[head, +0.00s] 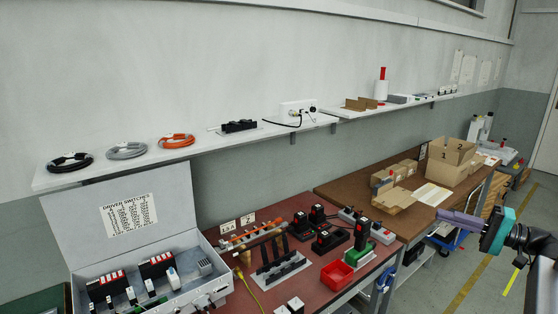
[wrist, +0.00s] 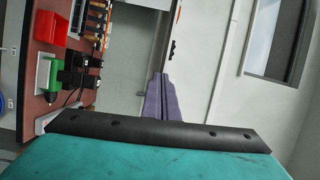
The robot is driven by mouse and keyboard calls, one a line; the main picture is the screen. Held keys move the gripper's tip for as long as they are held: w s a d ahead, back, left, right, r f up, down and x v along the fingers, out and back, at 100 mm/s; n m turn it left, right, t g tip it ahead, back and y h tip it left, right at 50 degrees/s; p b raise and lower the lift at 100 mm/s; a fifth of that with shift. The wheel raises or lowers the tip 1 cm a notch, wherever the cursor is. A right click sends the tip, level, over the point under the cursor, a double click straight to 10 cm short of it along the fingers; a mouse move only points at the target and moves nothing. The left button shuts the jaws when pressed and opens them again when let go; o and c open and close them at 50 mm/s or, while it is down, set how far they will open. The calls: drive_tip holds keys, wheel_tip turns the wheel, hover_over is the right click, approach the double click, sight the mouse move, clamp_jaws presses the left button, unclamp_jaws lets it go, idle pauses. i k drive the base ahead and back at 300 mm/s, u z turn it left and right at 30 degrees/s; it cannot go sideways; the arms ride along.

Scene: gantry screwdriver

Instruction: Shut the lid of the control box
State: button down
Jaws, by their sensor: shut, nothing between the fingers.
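The control box (head: 150,305) is a grey case at the lower left of the head view. Its lid (head: 165,205) stands open and upright at the back, with a "DRIVER SWITCHES" label inside. Switch modules and wiring show in the open box. My gripper (head: 440,213) is at the right of the head view, over the floor beyond the bench edge, far from the box. Its purple fingers are together and empty, and also show in the wrist view (wrist: 160,85). I cannot make out the box in the wrist view.
A red bin (head: 337,274), a black rack (head: 281,266) and drivers on chargers (head: 331,239) stand on the red bench between box and gripper. Cardboard boxes (head: 445,172) are on the brown bench. A wall shelf (head: 230,142) runs above; a yellow cable hangs near the box.

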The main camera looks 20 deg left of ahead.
sight(90, 224)
drive_tip(key=u, duration=0.3)
drive_tip(key=i, duration=0.75)
drive_tip(key=u, duration=1.05)
drive_tip(key=i, duration=0.7)
drive_tip(key=u, duration=0.4)
